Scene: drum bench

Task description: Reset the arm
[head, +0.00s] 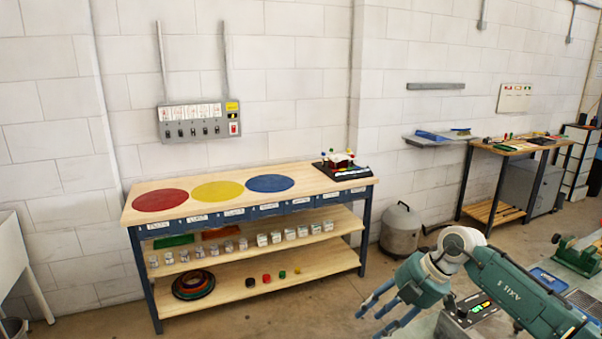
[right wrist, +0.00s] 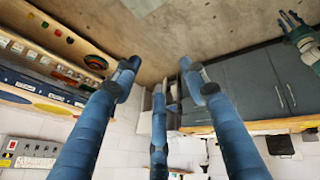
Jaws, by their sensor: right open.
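My right arm (head: 505,285) comes in from the lower right of the head view, teal with a pale joint. Its gripper (head: 380,303) has blue fingers pointing left and down, in front of the bench and over the floor. In the right wrist view the gripper (right wrist: 158,80) has its three fingers spread apart with nothing between them. At the upper right edge of that view a small teal arm end with blue fingers (right wrist: 290,20) shows, which looks like my left gripper. It is too small to tell whether it is open. The head view does not show my left arm.
A wooden bench (head: 215,210) with red, yellow and blue discs stands by the wall, with small items on its lower shelves. A grey canister (head: 400,232) stands right of it. A second table (head: 520,148) is farther right. A grey-topped surface lies below my right arm.

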